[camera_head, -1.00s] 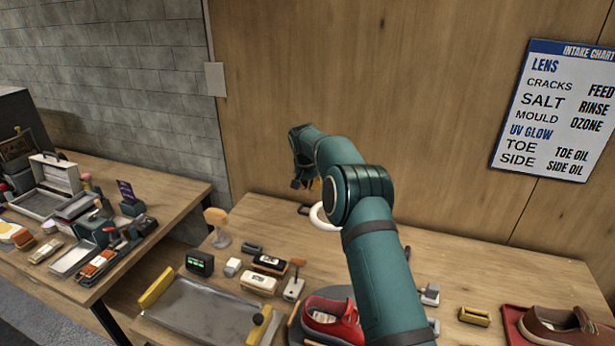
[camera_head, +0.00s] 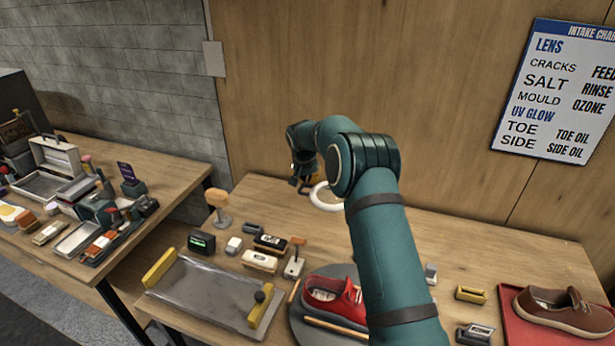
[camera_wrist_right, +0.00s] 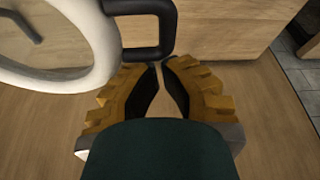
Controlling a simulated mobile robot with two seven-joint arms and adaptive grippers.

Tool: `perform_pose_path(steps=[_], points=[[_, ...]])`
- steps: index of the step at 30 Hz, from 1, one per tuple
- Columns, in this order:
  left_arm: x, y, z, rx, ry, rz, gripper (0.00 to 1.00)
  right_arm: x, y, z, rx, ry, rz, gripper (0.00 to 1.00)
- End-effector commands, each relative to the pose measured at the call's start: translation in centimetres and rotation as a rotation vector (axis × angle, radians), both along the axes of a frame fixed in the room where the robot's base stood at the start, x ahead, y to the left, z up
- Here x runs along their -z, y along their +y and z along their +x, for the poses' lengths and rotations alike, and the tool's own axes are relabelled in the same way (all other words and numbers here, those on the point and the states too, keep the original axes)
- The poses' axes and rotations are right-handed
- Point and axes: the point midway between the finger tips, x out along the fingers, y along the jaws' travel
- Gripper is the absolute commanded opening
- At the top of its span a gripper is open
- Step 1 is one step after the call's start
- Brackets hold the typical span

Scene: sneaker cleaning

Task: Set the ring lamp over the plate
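The ring lamp (camera_head: 325,197) is a white ring with a dark handle, at the back of the table behind the red shoe. In the right wrist view the white ring (camera_wrist_right: 97,45) fills the upper left, and its dark square handle (camera_wrist_right: 148,55) is at the fingertips. My right gripper (camera_head: 301,184) is beside the lamp. Its yellow-and-black fingers (camera_wrist_right: 160,66) have a narrow gap showing wood; I see no clear grip on the handle. The round grey plate (camera_head: 298,325) is nearer, under the red shoe (camera_head: 322,293), partly hidden by my right arm. My left gripper is not in view.
A brown shoe (camera_head: 555,310) sits on a red mat (camera_head: 520,335) at right. The wooden wall stands close behind.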

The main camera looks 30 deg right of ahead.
Motion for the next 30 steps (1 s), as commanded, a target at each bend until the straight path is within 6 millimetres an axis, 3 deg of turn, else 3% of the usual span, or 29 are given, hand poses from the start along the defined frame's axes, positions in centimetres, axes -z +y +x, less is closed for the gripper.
perform_pose_path(steps=[16,23,30], points=[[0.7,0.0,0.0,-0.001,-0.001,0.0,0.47,0.0,0.9,-0.5,-0.047,0.0,0.001,0.0],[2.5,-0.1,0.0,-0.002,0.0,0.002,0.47,0.2,3.3,-2.3,-0.186,0.0,0.002,0.0],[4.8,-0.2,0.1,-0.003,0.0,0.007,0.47,0.3,6.5,-5.7,-0.403,-0.001,0.001,0.0]])
